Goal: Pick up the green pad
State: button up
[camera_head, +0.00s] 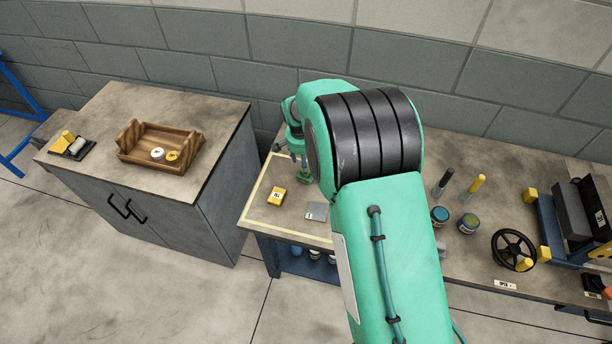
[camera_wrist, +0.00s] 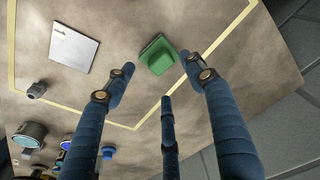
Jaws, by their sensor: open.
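No contact with the pad is visible. In the head view my gripper (camera_head: 294,155) hangs over the taped left end of the bench, partly hidden by my arm. The pad (camera_head: 305,181) shows there as a small green patch below the fingers.
Several jars, a black handwheel (camera_head: 513,249) and a vise-like fixture stand farther right. A wooden tray (camera_head: 161,143) sits on the separate cabinet at left.

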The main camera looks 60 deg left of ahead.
jog(key=shift+f, duration=0.2)
jog(key=shift+w+a+f+b, duration=0.15)
jog(key=shift+f+b, duration=0.15)
jog(key=shift+f, duration=0.55)
jog(key=shift+w+a+f+b, duration=0.1)
jog(key=shift+f+b, duration=0.15)
jog(key=shift+f, duration=0.6)
jog(key=shift+w+a+f+b, duration=0.15)
jog(key=shift+f+b, duration=0.15)
jog(key=shift+f, duration=0.55)
jog(key=c, duration=1.3)
